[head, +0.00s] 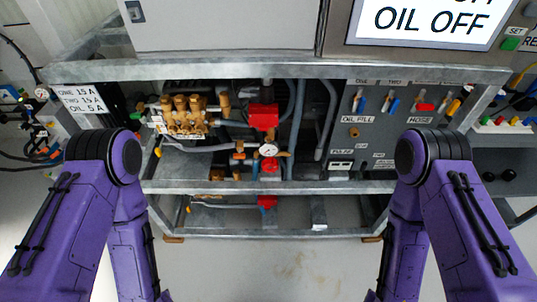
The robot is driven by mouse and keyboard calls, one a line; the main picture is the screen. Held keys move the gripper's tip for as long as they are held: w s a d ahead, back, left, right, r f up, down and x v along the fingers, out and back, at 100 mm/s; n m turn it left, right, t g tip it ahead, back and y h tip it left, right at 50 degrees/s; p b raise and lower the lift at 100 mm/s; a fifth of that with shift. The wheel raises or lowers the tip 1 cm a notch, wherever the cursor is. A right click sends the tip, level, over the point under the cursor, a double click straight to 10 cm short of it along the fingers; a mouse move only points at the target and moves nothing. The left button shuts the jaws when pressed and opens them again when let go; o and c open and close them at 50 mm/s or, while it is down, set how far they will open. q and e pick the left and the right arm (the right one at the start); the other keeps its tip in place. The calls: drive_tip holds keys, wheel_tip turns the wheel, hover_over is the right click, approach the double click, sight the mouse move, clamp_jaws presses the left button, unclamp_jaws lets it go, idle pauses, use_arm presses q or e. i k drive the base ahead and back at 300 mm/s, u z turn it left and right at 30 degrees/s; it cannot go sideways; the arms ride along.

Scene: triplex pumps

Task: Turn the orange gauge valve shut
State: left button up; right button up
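A small round white gauge (268,150) sits in the middle of the metal frame, under a red box (263,116). Small orange fittings (239,152) are just left of the gauge, on grey piping. I cannot tell for sure which of them is the gauge valve, or how its handle is turned. Red parts show directly below the gauge. Both of my purple arms hang down in front, left and right of the frame, and leave the picture at the bottom. Neither gripper is in view, and neither arm touches the piping.
A brass pump (184,112) stands left of the gauge. A grey panel (372,132) with coloured levers and "OIL FILL" and "HOSE" labels is at the right. Metal rails (250,187) cross the frame below and above the pipes. A screen (430,20) reads "OIL OFF". The floor between my arms is clear.

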sight(239, 156)
drive_tip(key=k, duration=0.5)
drive_tip(key=z, duration=0.8)
drive_tip(key=i, duration=0.75)
drive_tip(key=u, duration=0.85)
